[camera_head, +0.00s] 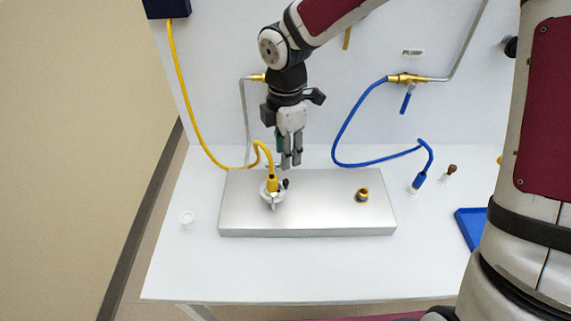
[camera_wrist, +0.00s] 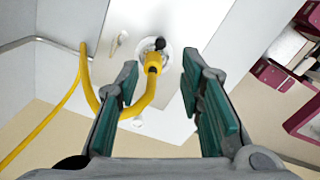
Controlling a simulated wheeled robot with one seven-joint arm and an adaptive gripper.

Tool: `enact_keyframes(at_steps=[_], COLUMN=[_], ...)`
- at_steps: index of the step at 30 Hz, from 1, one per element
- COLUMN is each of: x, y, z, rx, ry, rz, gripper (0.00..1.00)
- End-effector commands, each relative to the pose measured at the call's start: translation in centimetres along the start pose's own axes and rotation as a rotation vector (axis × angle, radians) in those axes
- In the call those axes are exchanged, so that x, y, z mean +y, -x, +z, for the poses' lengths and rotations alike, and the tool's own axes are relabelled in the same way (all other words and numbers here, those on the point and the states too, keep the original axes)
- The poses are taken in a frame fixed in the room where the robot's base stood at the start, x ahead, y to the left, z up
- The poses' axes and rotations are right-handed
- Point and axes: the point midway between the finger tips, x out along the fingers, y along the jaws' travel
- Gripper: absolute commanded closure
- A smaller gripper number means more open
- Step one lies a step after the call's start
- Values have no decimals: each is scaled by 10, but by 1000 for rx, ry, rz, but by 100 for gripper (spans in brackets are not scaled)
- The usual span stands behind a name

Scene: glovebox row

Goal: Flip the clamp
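The clamp (camera_head: 272,200) is a pale metal ring with a small dark knob. It sits around the foot of the yellow hose's connector (camera_head: 273,184), on the left part of a silver box (camera_head: 310,226). In the wrist view the clamp (camera_wrist: 168,50) and the yellow connector (camera_wrist: 153,62) show beyond the fingertips, and the connector hides part of the ring. My gripper (camera_head: 291,165) hangs pointing down, above and a little to the right of the clamp, apart from it. Its teal-padded fingers are spread, with nothing held between them.
A brass port (camera_head: 362,195) stands on the right of the box. A blue hose (camera_head: 377,162) loops behind it to a blue connector (camera_head: 419,181) on the table. The yellow hose (camera_head: 186,105) hangs at the left. A blue tray (camera_head: 471,229) is at the right. The table front (camera_head: 270,270) is clear.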

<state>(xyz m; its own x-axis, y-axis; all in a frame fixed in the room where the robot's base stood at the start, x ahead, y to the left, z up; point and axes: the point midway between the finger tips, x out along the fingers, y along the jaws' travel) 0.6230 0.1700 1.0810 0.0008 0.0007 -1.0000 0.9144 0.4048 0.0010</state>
Motion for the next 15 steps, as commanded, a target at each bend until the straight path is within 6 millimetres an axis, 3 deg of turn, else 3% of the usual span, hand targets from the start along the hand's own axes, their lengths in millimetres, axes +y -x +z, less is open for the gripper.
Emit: enact_keyframes(at_steps=[6,15], x=[0,0], y=[22,25], z=[0,0], rx=[-1,0], ry=[1,1], rz=[1,0], gripper=[65,65])
